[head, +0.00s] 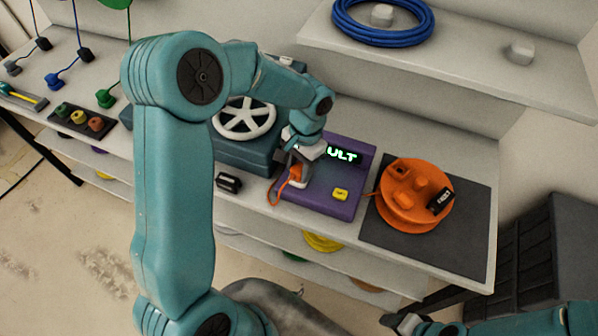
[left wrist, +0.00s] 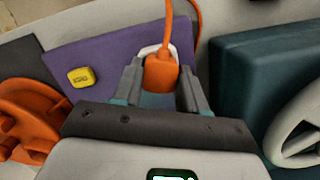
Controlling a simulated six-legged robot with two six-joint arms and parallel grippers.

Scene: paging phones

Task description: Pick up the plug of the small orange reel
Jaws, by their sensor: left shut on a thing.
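The small orange reel (head: 418,190) lies on a dark mat (head: 470,225) at the right of the bench. Its orange plug (head: 295,172) is between the fingers of my left gripper (head: 300,165), over the purple box (head: 345,205). In the left wrist view the fingers (left wrist: 160,88) are shut on the plug (left wrist: 161,73), and an orange cord (left wrist: 167,22) runs up from it. A pale rim shows behind the plug; whether the plug sits in it or just above it I cannot tell. My right gripper (head: 410,322) is low at the right, its jaw opening unclear.
The purple box has a lit display (head: 342,155) and a yellow button (head: 341,194). A teal unit with a white handwheel (head: 245,118) stands left of it. A small black block (head: 229,182) sits near the front edge. A blue cable coil (head: 383,20) lies on the upper shelf.

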